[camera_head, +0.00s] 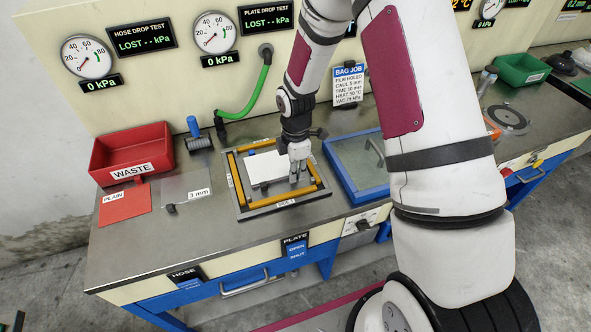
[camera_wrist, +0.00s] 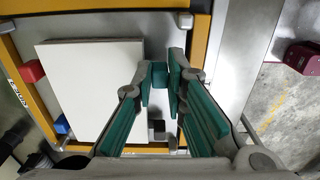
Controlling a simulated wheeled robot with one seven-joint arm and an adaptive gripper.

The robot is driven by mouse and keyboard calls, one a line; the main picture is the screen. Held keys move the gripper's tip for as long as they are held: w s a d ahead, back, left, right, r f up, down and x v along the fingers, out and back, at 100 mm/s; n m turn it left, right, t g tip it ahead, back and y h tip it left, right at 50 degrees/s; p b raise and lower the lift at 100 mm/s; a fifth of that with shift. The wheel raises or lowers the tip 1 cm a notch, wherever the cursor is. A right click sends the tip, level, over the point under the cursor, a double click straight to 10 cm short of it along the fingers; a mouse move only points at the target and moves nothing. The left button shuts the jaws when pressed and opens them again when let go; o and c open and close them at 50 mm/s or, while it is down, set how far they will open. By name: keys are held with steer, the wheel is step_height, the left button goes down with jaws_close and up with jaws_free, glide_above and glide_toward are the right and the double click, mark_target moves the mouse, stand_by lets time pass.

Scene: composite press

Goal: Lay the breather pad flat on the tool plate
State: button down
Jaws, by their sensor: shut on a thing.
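The breather pad, a white slab (camera_head: 266,168), is over the tool plate (camera_head: 241,206), a grey plate with a yellow-orange frame. In the wrist view the white pad (camera_wrist: 90,85) is left of my fingers, inside the yellow-edged plate (camera_wrist: 186,80). My gripper (camera_head: 295,172) is low over the plate's right part, pointing down. I cannot tell whether this block is joined to the pad, or whether the pad's underside touches the plate.
A red waste bin (camera_head: 130,150), a red sheet (camera_head: 124,204) and a grey 3 mm sheet (camera_head: 184,188) are left. A blue-framed glass-topped unit (camera_head: 357,165) stands close on the right. A green hose (camera_head: 258,92) hangs behind.

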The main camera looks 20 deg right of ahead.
steer(key=c, duration=1.5)
jaws_free()
steer(key=shift+c, duration=0.2)
step_height(320, 180, up, 12)
steer(key=s+r+m+t+h, duration=0.1)
steer(key=s+r+m, duration=0.4)
steer(key=r, duration=0.4)
steer(key=s+r+m+t, duration=0.2)
steer(key=s+r+m, duration=0.25)
steer(key=r, duration=0.45)
steer(key=s+r+m+t, duration=0.1)
steer(key=s+r+m, duration=0.1)
steer(key=s, duration=0.3)
steer(key=s+r+m, duration=0.2)
steer(key=s+m, duration=0.1)
steer(key=s, duration=0.1)
steer(key=s+r+m+t+y, duration=0.1)
steer(key=s+r+m, duration=0.1)
steer(key=s, duration=0.3)
steer(key=shift+s+r+m+t, duration=0.2)
steer(key=shift+s+m+t, duration=0.15)
steer(key=shift+m, duration=0.4)
